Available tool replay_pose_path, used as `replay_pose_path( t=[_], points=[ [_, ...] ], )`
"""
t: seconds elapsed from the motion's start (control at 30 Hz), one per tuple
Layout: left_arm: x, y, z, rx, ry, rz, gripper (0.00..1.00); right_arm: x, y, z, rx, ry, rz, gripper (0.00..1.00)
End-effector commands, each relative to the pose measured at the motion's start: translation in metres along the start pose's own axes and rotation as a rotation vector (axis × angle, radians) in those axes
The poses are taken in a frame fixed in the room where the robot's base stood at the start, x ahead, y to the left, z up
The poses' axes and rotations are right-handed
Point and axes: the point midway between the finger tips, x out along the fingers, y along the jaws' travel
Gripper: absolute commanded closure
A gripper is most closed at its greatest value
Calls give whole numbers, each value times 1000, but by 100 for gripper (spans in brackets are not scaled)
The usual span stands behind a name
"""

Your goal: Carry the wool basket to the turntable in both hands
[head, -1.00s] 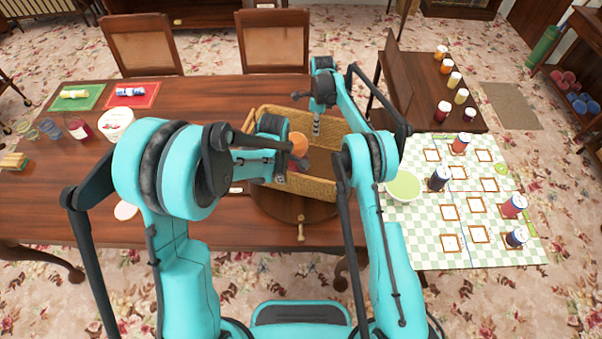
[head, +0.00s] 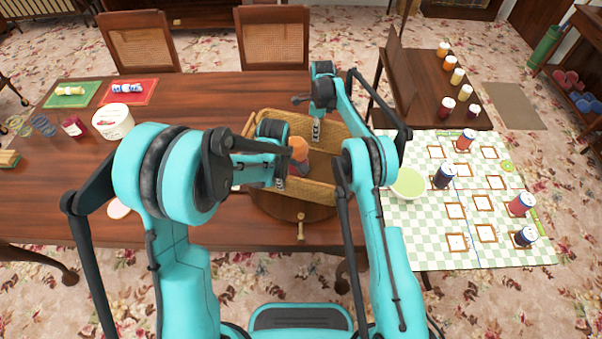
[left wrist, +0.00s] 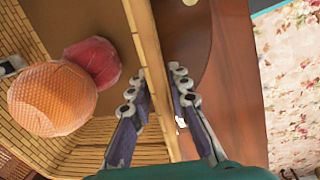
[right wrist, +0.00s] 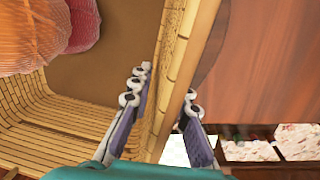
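The woven wool basket (head: 262,122) is over the dark round turntable (head: 288,211); I cannot tell whether its bottom touches it. An orange ball and a red ball of wool (left wrist: 93,60) lie inside. My left gripper (head: 281,184) is at the near rim and my right gripper (head: 316,132) at the far rim. In the left wrist view, the fingers (left wrist: 158,92) straddle the basket wall and look closed on it. In the right wrist view, the fingers (right wrist: 166,98) likewise clasp the opposite wall. My arms hide part of the basket.
The wooden table (head: 190,95) has a white tub (head: 113,122), a red tray (head: 130,92) and a green tray (head: 72,94) at left. At right, a checked cloth (head: 415,235) bears several cans and a green bowl (head: 408,184). Two chairs stand behind.

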Motion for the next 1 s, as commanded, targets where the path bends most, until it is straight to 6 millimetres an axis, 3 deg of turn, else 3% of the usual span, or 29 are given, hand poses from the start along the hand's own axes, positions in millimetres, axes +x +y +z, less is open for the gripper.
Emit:
replay_pose_path(
  t=[0.3, 0.43, 0.8, 1.0],
  points=[
    [-2, 0, 0, 0, 0, 1, 73, -2, 1, 0, 0, 0, 1, 73],
    [-13, 1, 0, 0, 0, 1, 73, -2, 1, 0, 0, 0, 1, 73],
    [-89, 0, 0, 0, 0, 1, 73, -2, 1, 0, -1, 0, 1, 73],
    [-116, 0, 0, 0, 0, 1, 73, -2, 1, 0, -1, 0, 1, 73]
  ],
)
